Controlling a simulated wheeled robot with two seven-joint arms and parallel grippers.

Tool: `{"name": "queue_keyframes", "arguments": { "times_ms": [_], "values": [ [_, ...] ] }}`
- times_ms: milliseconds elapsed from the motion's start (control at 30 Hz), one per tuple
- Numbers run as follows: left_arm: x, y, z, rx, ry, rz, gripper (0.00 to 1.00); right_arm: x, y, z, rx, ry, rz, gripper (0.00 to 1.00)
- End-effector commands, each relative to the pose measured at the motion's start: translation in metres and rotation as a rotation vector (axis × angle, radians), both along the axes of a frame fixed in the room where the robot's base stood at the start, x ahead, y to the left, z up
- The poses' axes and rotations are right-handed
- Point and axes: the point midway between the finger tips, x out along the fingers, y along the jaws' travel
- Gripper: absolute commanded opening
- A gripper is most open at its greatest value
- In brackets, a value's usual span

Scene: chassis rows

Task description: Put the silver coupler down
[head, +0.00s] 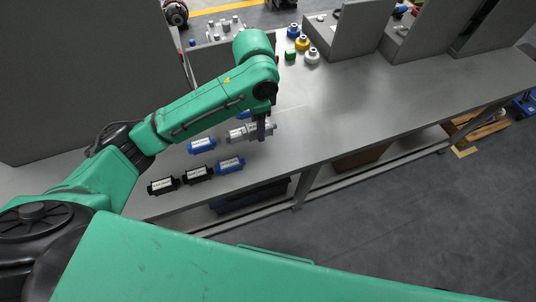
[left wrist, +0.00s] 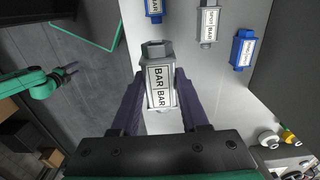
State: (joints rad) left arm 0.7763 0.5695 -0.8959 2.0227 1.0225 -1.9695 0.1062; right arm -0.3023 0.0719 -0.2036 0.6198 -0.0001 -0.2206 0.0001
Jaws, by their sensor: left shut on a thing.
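My left gripper (head: 262,132) is shut on a silver coupler (head: 264,127) over the metal bench. In the left wrist view the fingers (left wrist: 155,108) grip both sides of this silver coupler (left wrist: 157,75), whose white label reads BAR. Whether it touches the bench top I cannot tell. Another silver coupler (head: 236,134) lies close to it on the left in the head view and shows apart from it in the left wrist view (left wrist: 209,24). My right gripper (left wrist: 66,71) is small at the left of the left wrist view, its fingers apart and empty. It is not visible in the head view.
Another blue coupler (head: 243,115) is partly hidden behind my arm. Grey partitions (head: 350,30) stand at the back. The bench (head: 350,110) is clear to the right.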

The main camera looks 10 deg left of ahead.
Motion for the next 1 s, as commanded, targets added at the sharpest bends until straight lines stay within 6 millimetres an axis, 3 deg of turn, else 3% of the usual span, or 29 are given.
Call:
{"name": "queue_keyframes", "arguments": {
  "times_ms": [200,500,600,933,967,1000],
  "values": [
    [-0.001,0.000,-0.070,0.001,0.003,-0.001,0.00,0.003,0.002,0.005,0.004,-0.004,0.003,0.50],
    [0.000,-0.001,-0.126,0.001,0.001,-0.001,0.00,0.003,-0.010,0.008,-0.013,-0.006,-0.002,0.50],
    [0.000,-0.001,-0.138,0.000,-0.001,-0.003,0.00,0.003,-0.010,0.008,-0.013,-0.005,-0.003,0.50],
    [0.000,-0.001,-0.142,-0.001,-0.002,-0.003,0.00,0.003,-0.009,0.007,-0.012,-0.005,-0.002,0.50],
    [0.000,-0.001,-0.142,-0.001,-0.002,-0.003,0.56,0.003,-0.009,0.007,-0.012,-0.005,-0.002,0.50],
    [0.000,-0.001,-0.141,-0.001,-0.002,-0.003,0.71,0.003,-0.009,0.007,-0.012,-0.005,-0.002,0.50]
  ]
}}
